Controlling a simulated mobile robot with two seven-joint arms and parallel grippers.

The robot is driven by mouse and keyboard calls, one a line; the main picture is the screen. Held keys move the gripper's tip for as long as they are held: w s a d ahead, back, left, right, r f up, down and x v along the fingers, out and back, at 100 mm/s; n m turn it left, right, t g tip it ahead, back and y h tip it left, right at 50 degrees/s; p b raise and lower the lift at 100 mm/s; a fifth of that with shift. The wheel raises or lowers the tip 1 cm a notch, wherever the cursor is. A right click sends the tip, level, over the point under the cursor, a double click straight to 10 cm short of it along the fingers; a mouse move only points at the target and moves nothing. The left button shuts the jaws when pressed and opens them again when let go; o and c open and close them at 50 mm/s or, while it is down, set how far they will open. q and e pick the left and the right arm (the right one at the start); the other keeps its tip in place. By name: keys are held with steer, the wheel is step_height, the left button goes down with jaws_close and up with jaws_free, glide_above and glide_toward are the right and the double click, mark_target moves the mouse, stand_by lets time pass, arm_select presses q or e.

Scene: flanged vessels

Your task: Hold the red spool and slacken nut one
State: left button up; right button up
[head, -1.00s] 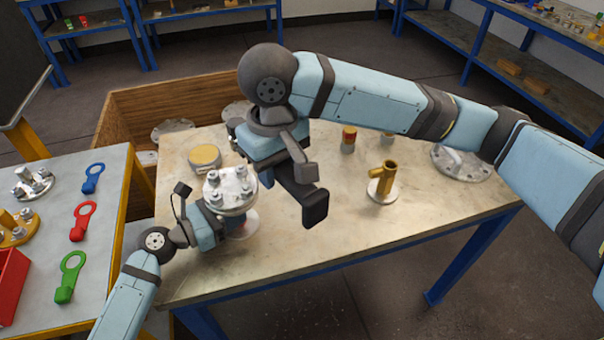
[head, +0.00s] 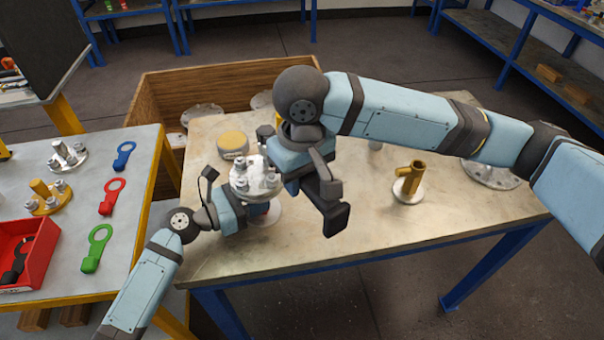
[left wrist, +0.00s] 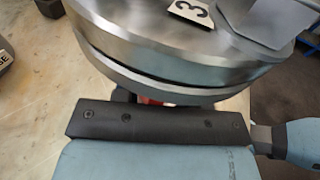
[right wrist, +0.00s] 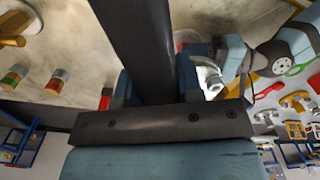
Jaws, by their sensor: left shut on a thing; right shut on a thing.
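The silver flange (head: 252,178) with upright bolts and nuts tops the vessel on the pale table. A little red of the spool shows under it in the left wrist view (left wrist: 150,102). A tag reading 3 (left wrist: 190,11) lies on the flange top. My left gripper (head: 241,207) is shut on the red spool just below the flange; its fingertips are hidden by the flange.
A yellow-topped round part (head: 232,143) and a brass fitting (head: 409,183) stand on the table. Blue (head: 123,155), red (head: 111,195) and green (head: 97,247) wrenches lie on the left table by a red bin (head: 40,248). The table's front right is clear.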

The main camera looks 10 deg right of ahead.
steer(key=shift+f, duration=0.15)
steer(key=shift+f, duration=1.05)
steer(key=w+d+r+n, duration=0.3)
steer(key=d+r+n, duration=0.1)
steer(key=r+n, duration=0.1)
steer(key=shift+w+d, duration=0.2)
steer(key=shift+d, duration=0.1)
stand_by(0.5)
stand_by(0.5)
arm_select(q)
steer(key=o, duration=0.9)
